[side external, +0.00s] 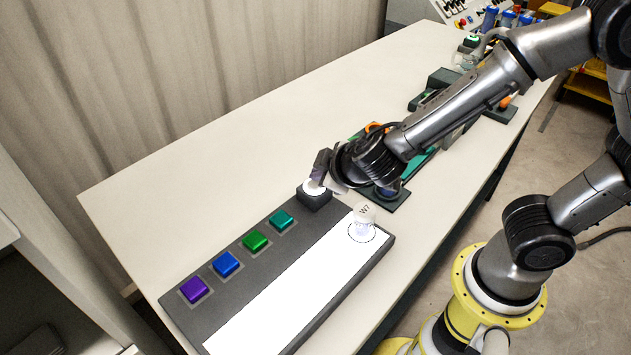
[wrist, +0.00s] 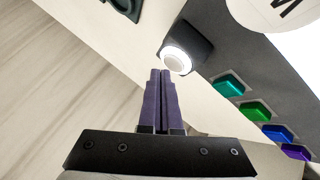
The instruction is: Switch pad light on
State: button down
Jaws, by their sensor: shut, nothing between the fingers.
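The light pad (side external: 295,285) is a dark panel with a bright, glowing white surface. At its far corner sits a dark switch box (side external: 315,200) with a round white button, lit. In the wrist view the button (wrist: 177,60) shows as a glowing white ring and disc. My gripper (side external: 317,182) is shut and empty, its fingers at the button. In the wrist view the purple fingertips (wrist: 160,72) are together, just beside the button's edge. I cannot tell whether they touch it.
A white-topped vessel marked W7 (side external: 364,215) stands on the pad's far end, close to my gripper. Purple (side external: 195,289), blue (side external: 226,263), green (side external: 255,241) and teal (side external: 281,219) blocks line the pad's side. Trays and equipment lie farther back. The table's left side is clear.

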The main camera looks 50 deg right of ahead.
jog(key=shift+r, duration=2.85)
jog(key=shift+w+d+r, duration=0.1)
jog(key=shift+d, duration=0.3)
jog(key=s+d+r+m+g+h, duration=0.1)
jog(key=s+d+r+m, duration=0.7)
jog(key=d, duration=0.5)
jog(key=s+a+f+n+g+y, duration=0.2)
jog(key=s+a, duration=0.3)
jog(key=s, duration=0.7)
jog(key=shift+s+n+y, duration=0.25)
jog(key=shift+n+y, duration=0.05)
jog(key=shift+y, duration=0.6)
